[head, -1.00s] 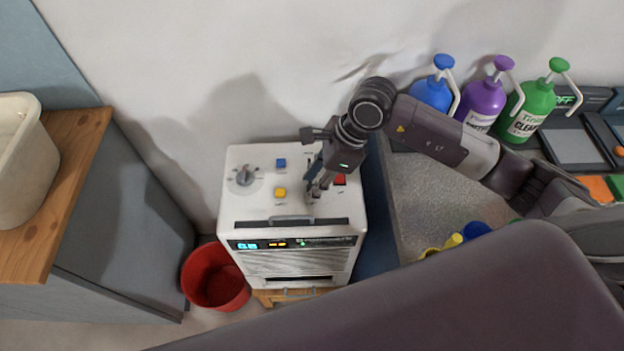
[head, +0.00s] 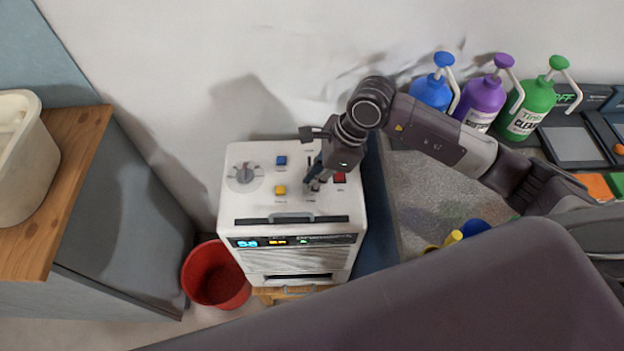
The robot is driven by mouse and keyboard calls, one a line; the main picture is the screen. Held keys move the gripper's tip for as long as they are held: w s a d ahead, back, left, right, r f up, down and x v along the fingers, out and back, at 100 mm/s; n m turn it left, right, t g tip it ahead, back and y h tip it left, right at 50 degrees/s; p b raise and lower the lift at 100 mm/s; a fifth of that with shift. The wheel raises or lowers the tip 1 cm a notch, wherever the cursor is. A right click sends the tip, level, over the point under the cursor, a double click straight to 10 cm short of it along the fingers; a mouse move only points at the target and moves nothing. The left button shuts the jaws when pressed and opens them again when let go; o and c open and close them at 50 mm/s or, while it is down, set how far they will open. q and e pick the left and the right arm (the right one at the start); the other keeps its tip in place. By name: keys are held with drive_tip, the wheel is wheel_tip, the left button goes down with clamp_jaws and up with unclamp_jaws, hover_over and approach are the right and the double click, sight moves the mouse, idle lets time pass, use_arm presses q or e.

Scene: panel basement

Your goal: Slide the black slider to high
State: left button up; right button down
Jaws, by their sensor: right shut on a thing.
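The white machine (head: 250,215) stands against the wall, with a control panel on its top. My right gripper (head: 313,186) points down at the right part of that panel and is shut on the black slider, which is mostly hidden by the fingers. The slider's exact position along its track cannot be made out. A red button (head: 340,178) sits just right of the fingers. A grey knob (head: 244,173), a blue button (head: 280,160) and a yellow button (head: 280,190) are to the left. My left gripper is not in view.
A red bucket (head: 214,276) stands on the floor at the machine's left. Blue (head: 431,92), purple (head: 482,102) and green (head: 532,108) pump bottles stand on the counter (head: 430,195) to the right. A wooden-topped cabinet (head: 75,160) is at the left.

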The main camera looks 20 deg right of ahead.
sight(305, 158)
drive_tip(key=w+b, duration=0.1)
drive_tip(key=w, duration=0.1)
drive_tip(key=w+d+b, duration=0.1)
drive_tip(key=w+b, duration=0.1)
drive_tip(key=w, duration=0.1)
drive_tip(key=w+d+b, duration=0.1)
drive_tip(key=w+b, duration=0.1)
drive_tip(key=w, duration=0.1)
drive_tip(key=shift+d+f, duration=0.1)
drive_tip(key=shift+d, duration=0.05)
drive_tip(key=shift+w, duration=0.2)
drive_tip(key=shift+d+r, duration=0.1)
drive_tip(key=shift+r, duration=0.15)
drive_tip(key=shift+w, duration=0.1)
drive_tip(key=c, duration=1.9)
unclamp_jaws()
drive_tip(key=v, duration=1.2)
drive_tip(key=shift+d, duration=0.1)
